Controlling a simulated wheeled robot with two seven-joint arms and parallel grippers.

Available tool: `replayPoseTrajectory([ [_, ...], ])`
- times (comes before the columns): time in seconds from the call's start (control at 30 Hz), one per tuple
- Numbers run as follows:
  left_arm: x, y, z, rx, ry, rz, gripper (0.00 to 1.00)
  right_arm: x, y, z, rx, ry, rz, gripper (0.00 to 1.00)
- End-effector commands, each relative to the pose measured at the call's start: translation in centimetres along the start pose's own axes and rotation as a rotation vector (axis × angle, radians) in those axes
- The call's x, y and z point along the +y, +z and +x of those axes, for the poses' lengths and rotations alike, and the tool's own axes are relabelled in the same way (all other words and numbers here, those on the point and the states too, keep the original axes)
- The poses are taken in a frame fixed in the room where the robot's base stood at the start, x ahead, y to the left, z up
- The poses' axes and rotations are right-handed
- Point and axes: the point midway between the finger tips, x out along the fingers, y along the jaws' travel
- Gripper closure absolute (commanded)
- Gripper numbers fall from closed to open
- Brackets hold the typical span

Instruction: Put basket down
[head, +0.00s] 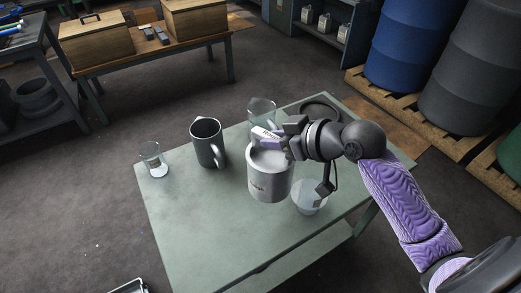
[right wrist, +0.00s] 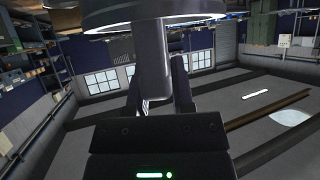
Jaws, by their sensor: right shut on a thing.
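The basket (head: 269,182) is a light grey cylinder with small lettering on its side. It appears upright over the green table (head: 190,235); I cannot tell whether its bottom touches the top. My right gripper (head: 275,141) is at the basket's upper part, reaching in from the right, shut on it. In the right wrist view a grey upright piece (right wrist: 152,70) stands between the fingers (right wrist: 158,90), with a round disc-like part (right wrist: 150,12) above it. The fingers' exact contact is partly hidden in the head view. My left gripper is not in view.
A dark jug (head: 206,143) and a small glass beaker (head: 153,160) stand left of the basket. A clear beaker (head: 262,108) is behind it, a clear vessel (head: 308,197) close at its right, and a dark round dish (head: 320,110) further back. The table's front left is clear.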

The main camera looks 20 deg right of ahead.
Motion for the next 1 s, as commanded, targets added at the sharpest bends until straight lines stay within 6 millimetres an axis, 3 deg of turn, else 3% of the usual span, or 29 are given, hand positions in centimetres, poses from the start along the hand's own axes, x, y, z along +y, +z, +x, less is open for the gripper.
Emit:
replayPoseTrajectory([
  [0.03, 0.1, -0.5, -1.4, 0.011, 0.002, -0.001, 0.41, 0.9, -1.1, -0.5, 0.004, 0.042, 0.021, 1.0],
  [0.13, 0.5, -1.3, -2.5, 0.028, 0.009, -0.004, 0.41, 2.9, -1.4, -0.4, 0.008, 0.139, 0.072, 1.0],
  [0.3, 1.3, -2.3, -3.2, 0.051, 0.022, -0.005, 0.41, 5.9, -1.0, -0.1, 0.018, 0.278, 0.135, 1.0],
  [0.47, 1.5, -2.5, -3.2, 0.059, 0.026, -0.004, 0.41, 7.3, -0.4, 0.1, 0.025, 0.346, 0.162, 1.0],
  [0.7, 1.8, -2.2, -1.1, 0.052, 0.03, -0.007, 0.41, 7.7, 3.8, 2.5, 0.024, 0.356, 0.168, 1.0],
  [1.0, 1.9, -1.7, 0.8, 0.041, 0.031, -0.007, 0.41, 7.8, 7.6, 4.6, 0.024, 0.355, 0.165, 1.0],
])
